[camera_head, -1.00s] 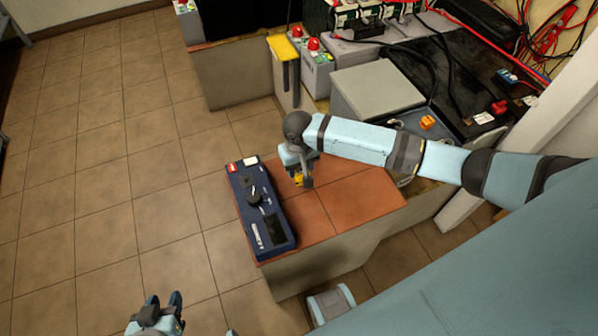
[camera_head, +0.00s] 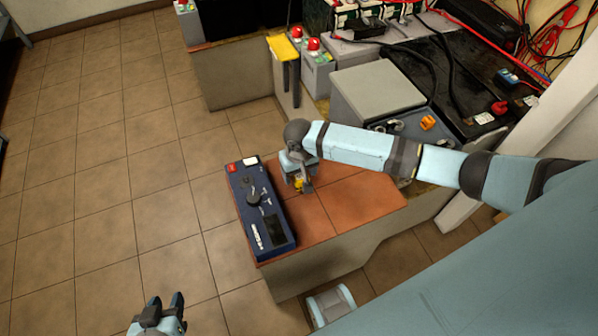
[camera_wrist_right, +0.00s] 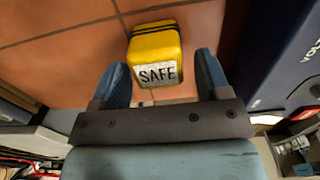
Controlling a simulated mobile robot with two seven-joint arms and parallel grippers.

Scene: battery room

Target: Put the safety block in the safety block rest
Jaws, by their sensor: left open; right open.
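The safety block is a yellow block (camera_wrist_right: 155,45) with dark bands and a white "SAFE" label, on the orange tiled top. In the head view only a small yellow part (camera_head: 298,184) shows beside my right gripper (camera_head: 303,181). In the right wrist view my right gripper (camera_wrist_right: 162,76) is open, with a finger at either side of the block's labelled end; gaps show on both sides. My left gripper (camera_head: 166,301) is open and empty over the floor at the bottom left. I cannot pick out the safety block rest with certainty.
A dark blue panel box (camera_head: 262,207) with a knob lies along the left edge of the tiled top (camera_head: 362,190). An orange part (camera_head: 428,122) lies near the black battery at right. Floor at left is clear.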

